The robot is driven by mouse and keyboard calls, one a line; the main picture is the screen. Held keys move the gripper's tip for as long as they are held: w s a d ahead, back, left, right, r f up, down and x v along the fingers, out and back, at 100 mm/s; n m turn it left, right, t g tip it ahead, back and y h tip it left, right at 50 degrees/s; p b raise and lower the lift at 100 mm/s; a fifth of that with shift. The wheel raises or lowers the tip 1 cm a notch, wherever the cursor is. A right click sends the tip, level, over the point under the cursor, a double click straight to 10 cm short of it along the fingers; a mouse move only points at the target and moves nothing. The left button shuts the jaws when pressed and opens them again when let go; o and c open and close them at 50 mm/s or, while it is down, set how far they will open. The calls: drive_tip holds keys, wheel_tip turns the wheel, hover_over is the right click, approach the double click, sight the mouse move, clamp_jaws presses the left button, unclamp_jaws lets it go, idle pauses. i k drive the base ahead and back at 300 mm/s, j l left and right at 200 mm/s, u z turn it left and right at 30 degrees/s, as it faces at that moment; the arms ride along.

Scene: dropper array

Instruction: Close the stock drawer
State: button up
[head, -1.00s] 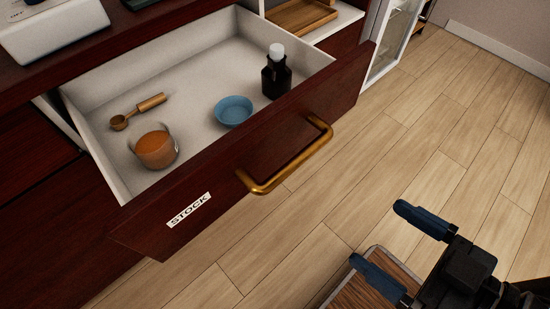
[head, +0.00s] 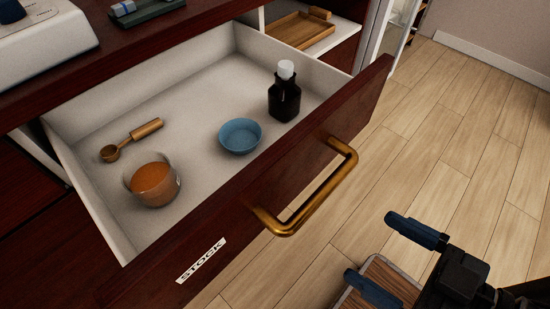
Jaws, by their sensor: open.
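The stock drawer (head: 262,212) stands pulled out of the dark red cabinet, with a white "STOCK" label (head: 201,260) and a brass bar handle (head: 318,197) on its front. Inside lie a dark bottle with a white cap (head: 284,98), a blue bowl (head: 240,136), a glass of orange-brown contents (head: 154,181) and a brass scoop (head: 130,140). My gripper (head: 390,260) is at the lower right, in front of the drawer and apart from the handle. Its two blue-tipped fingers are spread, with nothing between them.
The cabinet top (head: 102,50) holds a white device (head: 42,42) and a dark tray (head: 146,10). A wooden tray (head: 298,30) sits on a white shelf behind the drawer. Bare wooden floor (head: 455,130) lies to the right of the drawer front.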

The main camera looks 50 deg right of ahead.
sight(167, 256)
drive_tip(key=i, duration=0.3)
drive_tip(key=k+j, duration=0.15)
drive_tip(key=k, duration=0.45)
drive_tip(key=k+j, duration=0.15)
drive_tip(key=k, duration=0.45)
